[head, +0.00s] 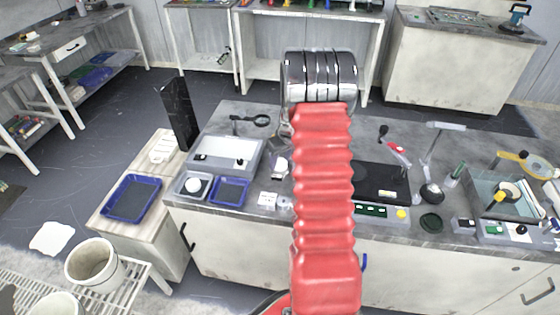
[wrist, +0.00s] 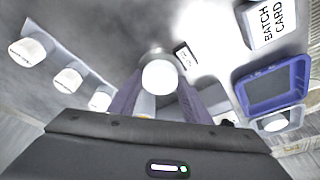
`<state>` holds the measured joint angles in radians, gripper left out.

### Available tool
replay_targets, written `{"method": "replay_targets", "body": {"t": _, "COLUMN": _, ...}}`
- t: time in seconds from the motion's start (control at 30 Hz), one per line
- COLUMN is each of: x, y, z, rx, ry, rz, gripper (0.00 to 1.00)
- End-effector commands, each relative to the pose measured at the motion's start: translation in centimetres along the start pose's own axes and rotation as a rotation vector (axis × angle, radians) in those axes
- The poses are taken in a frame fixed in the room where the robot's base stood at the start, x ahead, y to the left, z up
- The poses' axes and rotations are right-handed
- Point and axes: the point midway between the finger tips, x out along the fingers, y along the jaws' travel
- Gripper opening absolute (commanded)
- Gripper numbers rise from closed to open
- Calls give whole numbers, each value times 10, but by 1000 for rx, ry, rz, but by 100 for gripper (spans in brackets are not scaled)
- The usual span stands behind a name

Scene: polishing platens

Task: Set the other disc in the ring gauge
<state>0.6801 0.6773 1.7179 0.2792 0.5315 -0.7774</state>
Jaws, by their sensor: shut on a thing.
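My gripper (wrist: 158,88) shows in the wrist view with its two dark purple fingers close together. It is shut on a pale round disc (wrist: 158,75) at the fingertips. A grey metallic rim shows around and behind the disc's white face; I cannot tell whether it is the ring gauge or part of the disc. Another white round piece (head: 194,186) lies in a small grey tray left of the small blue tray in the head view, and it also shows in the wrist view (wrist: 273,123). In the head view my red arm hides the gripper.
A small blue tray (head: 246,187) stands on the bench, also in the wrist view (wrist: 243,90). A batch card (wrist: 268,25) is close by. Three white capped pieces (wrist: 68,79) stand in a row at left in the wrist view. A glass-walled box (head: 482,187) stands at right.

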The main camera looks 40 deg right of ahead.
Motion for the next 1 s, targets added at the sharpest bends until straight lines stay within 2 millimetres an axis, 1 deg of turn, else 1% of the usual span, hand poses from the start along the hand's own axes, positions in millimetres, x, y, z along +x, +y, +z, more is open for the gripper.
{"method": "replay_targets", "body": {"t": 0.27, "x": 0, "y": 0, "z": 0, "rx": 0, "ry": 0, "rz": 0, "gripper": 19}}
{"method": "replay_targets", "body": {"t": 0.3, "x": 0, "y": 0, "z": 0, "rx": 0, "ry": 0, "rz": 0, "gripper": 46}}
{"method": "replay_targets", "body": {"t": 0.57, "x": 0, "y": 0, "z": 0, "rx": 0, "ry": 0, "rz": 0, "gripper": 65}}
{"method": "replay_targets", "body": {"t": 0.87, "x": -1, "y": 0, "z": 0, "rx": 0, "ry": 0, "rz": 0, "gripper": 66}}
{"method": "replay_targets", "body": {"t": 1.0, "x": -7, "y": 0, "z": 0, "rx": 0, "ry": 0, "rz": 0, "gripper": 66}}
